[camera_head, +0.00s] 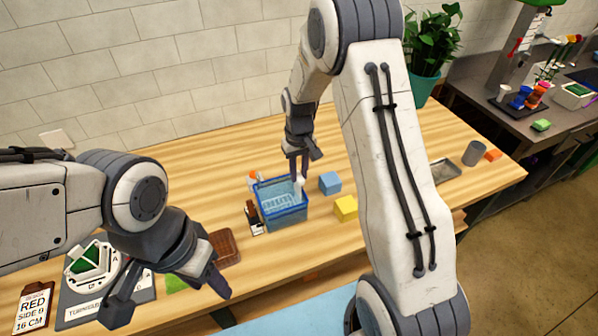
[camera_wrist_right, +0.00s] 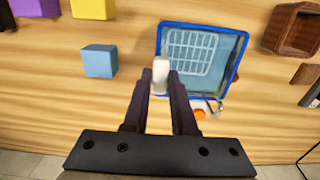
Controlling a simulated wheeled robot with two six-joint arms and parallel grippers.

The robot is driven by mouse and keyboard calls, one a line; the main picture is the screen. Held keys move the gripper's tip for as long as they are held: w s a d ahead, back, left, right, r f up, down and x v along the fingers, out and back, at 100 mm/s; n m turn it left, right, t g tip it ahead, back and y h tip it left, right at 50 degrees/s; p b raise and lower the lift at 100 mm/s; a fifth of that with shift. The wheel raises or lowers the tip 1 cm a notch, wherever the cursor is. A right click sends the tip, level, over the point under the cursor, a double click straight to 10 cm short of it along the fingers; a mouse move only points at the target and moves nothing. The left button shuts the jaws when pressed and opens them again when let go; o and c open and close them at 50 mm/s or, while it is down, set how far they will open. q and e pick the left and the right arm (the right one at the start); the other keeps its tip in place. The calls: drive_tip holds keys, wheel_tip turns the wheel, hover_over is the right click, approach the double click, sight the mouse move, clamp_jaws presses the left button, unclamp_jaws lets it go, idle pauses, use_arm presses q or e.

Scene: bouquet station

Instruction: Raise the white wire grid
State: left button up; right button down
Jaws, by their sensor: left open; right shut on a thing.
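The white wire grid (camera_wrist_right: 190,50) is inside the blue crate (camera_wrist_right: 238,62) in the right wrist view. In the head view the grid (camera_head: 276,204) shows pale through the crate's opening, and the crate (camera_head: 286,222) stands on the wooden table. My right gripper (camera_head: 298,160) points down over the crate. In the wrist view my right gripper (camera_wrist_right: 162,88) is shut on a white upright knob (camera_wrist_right: 160,68) at the grid's edge. Whether the grid is clear of the crate's floor I cannot tell. My left gripper (camera_head: 170,294) is open and empty at the lower left.
A blue cube (camera_head: 330,183) and a yellow cube (camera_head: 345,207) stand right of the crate. A brown wooden tray (camera_head: 225,246) lies to its left. The table behind the crate is largely clear.

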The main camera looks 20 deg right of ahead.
idle(0.3)
wheel_tip(320, 180, up, 8)
drive_tip(key=p, duration=0.4)
drive_tip(key=shift+w+p, duration=0.1)
drive_tip(key=shift+p, duration=0.2)
drive_tip(key=shift+w, duration=0.1)
drive_tip(key=shift+r, duration=0.1)
drive_tip(key=c, duration=0.7)
unclamp_jaws()
